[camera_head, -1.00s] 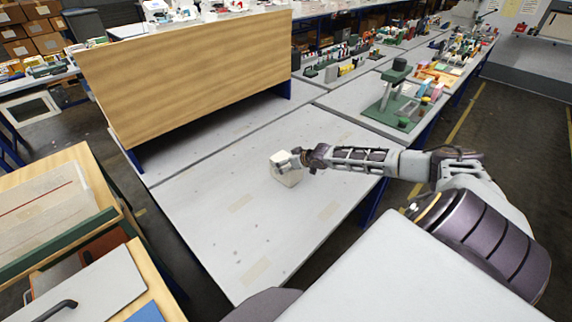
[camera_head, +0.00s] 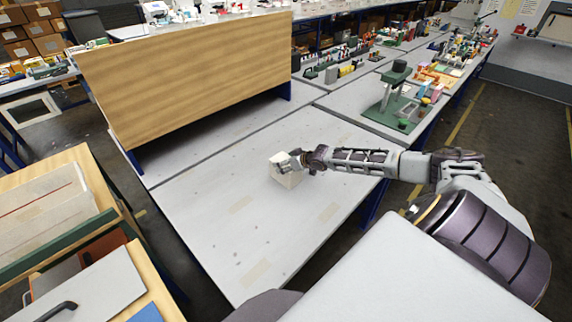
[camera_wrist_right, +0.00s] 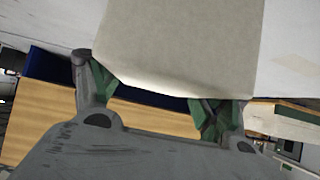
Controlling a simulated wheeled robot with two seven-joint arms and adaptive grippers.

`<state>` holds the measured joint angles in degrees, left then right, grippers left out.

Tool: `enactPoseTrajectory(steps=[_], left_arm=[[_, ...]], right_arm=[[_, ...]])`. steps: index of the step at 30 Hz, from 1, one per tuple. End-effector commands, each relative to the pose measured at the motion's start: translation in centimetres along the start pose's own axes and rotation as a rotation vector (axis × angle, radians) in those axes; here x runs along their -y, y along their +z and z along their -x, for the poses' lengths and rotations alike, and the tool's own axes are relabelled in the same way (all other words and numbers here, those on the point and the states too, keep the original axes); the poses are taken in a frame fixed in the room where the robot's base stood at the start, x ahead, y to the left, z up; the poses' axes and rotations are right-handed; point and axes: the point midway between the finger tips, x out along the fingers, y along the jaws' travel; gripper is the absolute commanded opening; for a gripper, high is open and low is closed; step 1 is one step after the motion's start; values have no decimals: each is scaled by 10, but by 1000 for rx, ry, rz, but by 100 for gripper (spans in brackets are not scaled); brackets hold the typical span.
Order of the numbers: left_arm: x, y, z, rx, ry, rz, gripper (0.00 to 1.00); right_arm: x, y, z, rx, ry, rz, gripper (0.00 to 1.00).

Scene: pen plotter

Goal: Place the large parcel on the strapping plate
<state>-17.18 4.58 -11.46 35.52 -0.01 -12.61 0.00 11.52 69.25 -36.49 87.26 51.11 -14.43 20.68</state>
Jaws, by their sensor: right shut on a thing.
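A pale, boxy parcel (camera_head: 287,173) is over the middle of the light grey table in the head view. My right gripper (camera_head: 297,160) reaches it from the right and is shut on it. In the right wrist view the parcel (camera_wrist_right: 185,45) fills the upper middle, with the fingers of my right gripper (camera_wrist_right: 160,94) on either side of its near end. I cannot tell whether the parcel touches the table. I cannot make out a strapping plate. My left gripper is not in view.
The grey table (camera_head: 200,205) is mostly bare around the parcel, with faint tape patches. A tall wooden panel (camera_head: 190,75) stands along its far left side. A green stand (camera_head: 395,95) is on the table behind, right. A wooden cabinet (camera_head: 85,165) is at left.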

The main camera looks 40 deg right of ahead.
Motion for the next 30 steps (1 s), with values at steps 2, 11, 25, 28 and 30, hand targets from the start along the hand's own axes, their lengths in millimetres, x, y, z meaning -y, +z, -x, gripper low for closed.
enactPoseTrajectory(steps=[2, 11, 25, 28, 30], left_arm=[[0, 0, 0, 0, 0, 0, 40], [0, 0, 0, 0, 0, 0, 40], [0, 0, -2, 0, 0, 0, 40], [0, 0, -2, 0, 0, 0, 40], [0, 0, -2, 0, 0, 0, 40]], right_arm=[[0, -3, 2, -3, 0, 1, 33], [-1, -21, 15, -4, 0, 2, 33], [-1, -68, 50, -4, 0, 1, 33], [-1, -74, 56, -3, 1, 2, 33], [-1, -77, 58, -3, 1, 0, 33]])
